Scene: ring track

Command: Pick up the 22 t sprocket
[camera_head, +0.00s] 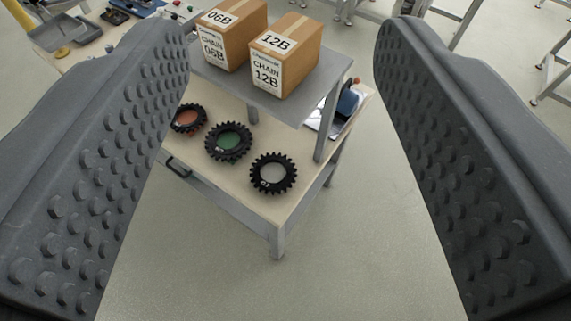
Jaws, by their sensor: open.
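Three black toothed sprockets lie flat in a row on the pale top of a workbench, under the edge of a raised shelf. The left sprocket (203,119) has an orange middle and is partly hidden by my left finger. The middle sprocket (246,143) has a green middle. The right sprocket (288,177) has a pale grey middle and lies nearest the bench's front corner. Small white marks on them are too small to read, so I cannot tell which is the 22 t one. My gripper (283,40) is open and empty, its studded fingers wide apart, above and short of the bench.
On the grey shelf (318,85) stand a carton marked 06B (232,32) and a carton marked 12B (287,55), behind the sprockets. Grey trays (62,32) sit at the upper left. A blue item (347,103) is behind a shelf post. The floor (375,225) at right is clear.

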